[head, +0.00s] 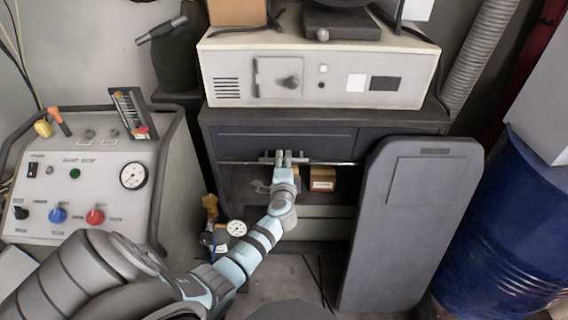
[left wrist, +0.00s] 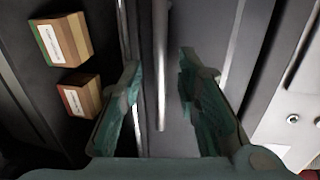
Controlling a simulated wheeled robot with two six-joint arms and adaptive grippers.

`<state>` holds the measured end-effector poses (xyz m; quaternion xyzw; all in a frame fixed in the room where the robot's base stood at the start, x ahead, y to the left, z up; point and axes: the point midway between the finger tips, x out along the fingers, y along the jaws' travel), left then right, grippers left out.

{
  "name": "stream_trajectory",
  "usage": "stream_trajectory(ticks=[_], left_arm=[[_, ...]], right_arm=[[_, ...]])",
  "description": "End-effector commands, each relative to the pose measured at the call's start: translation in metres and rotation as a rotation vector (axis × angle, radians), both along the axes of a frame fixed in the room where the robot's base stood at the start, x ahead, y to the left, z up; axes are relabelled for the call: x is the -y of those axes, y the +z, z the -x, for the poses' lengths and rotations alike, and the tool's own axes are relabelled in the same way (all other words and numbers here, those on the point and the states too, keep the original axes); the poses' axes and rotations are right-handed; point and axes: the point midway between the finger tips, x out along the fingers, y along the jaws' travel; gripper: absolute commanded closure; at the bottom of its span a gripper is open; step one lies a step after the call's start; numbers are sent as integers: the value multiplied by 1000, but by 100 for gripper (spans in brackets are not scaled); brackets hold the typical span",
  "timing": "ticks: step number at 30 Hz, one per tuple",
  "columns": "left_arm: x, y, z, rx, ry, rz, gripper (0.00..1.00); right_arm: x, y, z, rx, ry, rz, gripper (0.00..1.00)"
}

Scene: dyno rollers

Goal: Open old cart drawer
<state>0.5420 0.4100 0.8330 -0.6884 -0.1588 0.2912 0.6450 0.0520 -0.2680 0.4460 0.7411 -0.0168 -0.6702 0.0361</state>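The old cart (head: 420,119) is a dark grey cabinet with a wide drawer (head: 322,143) under its top. The drawer front looks flush with the cart. My left gripper (head: 283,156) is at the drawer's handle (head: 267,157). In the left wrist view the handle (left wrist: 161,70) is a light vertical bar that runs between the two fingers of my left gripper (left wrist: 160,85). The fingers are apart, with gaps on both sides of the bar. My right gripper is not in view.
Small boxes (head: 323,179) sit on the shelf below the drawer. A grey panel (head: 405,230) leans at the cart's right, beside a blue barrel (head: 508,225). A control console (head: 90,190) stands at left. A beige device (head: 320,75) rests on top.

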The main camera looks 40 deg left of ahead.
Motion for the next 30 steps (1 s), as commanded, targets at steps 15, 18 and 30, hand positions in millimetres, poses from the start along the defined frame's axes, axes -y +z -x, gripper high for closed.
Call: stream_trajectory(ticks=[15, 18, 30], left_arm=[[-11, -4, -15, 0, -1, 2, 85], [-11, -4, -15, 0, -1, 2, 100], [-10, -4, -14, 0, -1, 3, 100]], right_arm=[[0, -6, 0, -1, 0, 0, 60], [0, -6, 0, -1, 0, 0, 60], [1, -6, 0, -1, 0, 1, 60]])
